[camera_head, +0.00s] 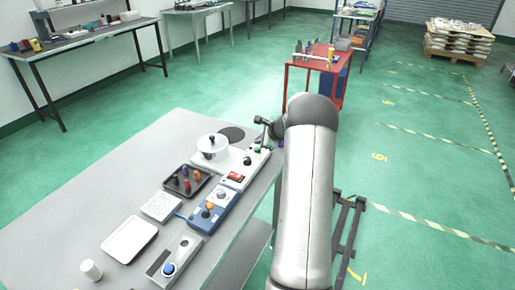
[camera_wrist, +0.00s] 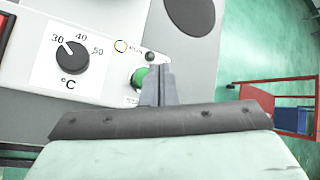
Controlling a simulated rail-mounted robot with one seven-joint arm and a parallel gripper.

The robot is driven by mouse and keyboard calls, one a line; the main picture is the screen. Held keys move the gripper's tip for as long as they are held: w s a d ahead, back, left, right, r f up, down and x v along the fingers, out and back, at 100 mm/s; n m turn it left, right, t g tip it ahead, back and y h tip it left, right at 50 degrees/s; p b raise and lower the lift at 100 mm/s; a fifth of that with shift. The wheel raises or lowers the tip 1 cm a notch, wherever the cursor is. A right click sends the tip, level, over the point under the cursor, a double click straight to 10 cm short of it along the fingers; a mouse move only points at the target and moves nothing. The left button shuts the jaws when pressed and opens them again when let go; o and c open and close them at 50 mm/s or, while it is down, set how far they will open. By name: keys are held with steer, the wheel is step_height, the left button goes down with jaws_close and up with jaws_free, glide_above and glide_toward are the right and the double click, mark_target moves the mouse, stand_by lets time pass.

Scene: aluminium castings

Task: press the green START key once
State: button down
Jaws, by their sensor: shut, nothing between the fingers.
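The green START key (camera_wrist: 139,78) sits on the white panel of a device (camera_wrist: 105,88), with lettering below it partly covered by my fingers. My gripper (camera_wrist: 165,69) is shut and empty. In the wrist view its fingertips lie just right of the key and overlap its right edge; I cannot tell whether they touch it. In the head view the key (camera_head: 257,150) shows as a small green spot on the device (camera_head: 232,168) near the bench's right edge. My gripper (camera_head: 260,122) is at that end of the device, partly hidden by my arm.
A temperature dial (camera_wrist: 72,58) is left of the key and a small black knob (camera_wrist: 151,57) is above it. A red switch (camera_head: 235,176), a blue box with knobs (camera_head: 213,208), a lidded pot (camera_head: 212,147) and a dark tray (camera_head: 187,181) stand close by on the bench (camera_head: 85,217).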

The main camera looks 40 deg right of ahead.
mark_target(260, 149)
steer(key=shift+r+p, duration=1.3)
steer(key=shift+r, duration=1.1)
steer(key=shift+f, duration=0.1)
steer(key=s+a+r+n+g+y, duration=0.1)
steer(key=s+a+r+n, duration=0.25)
steer(key=a, duration=0.55)
steer(key=s+a+r+n+g, duration=0.2)
steer(key=a+r+n, duration=0.15)
steer(key=a, duration=0.55)
steer(key=s+a+r+n+g+y, duration=0.1)
steer(key=s+a+r+n, duration=0.2)
steer(key=a, duration=0.5)
steer(key=s+a+r+n+g, duration=0.1)
steer(key=s+a+n+g, duration=0.1)
steer(key=s+a+n, duration=0.65)
steer(key=s+a+f+n+g+h, duration=0.1)
steer(key=s+a+n, duration=0.1)
steer(key=s, duration=0.8)
steer(key=s+a+f+n+g+h, duration=0.1)
steer(key=s+n, duration=0.4)
steer(key=s, duration=0.5)
steer(key=shift+a+h, duration=0.6)
steer(key=shift+a, duration=0.45)
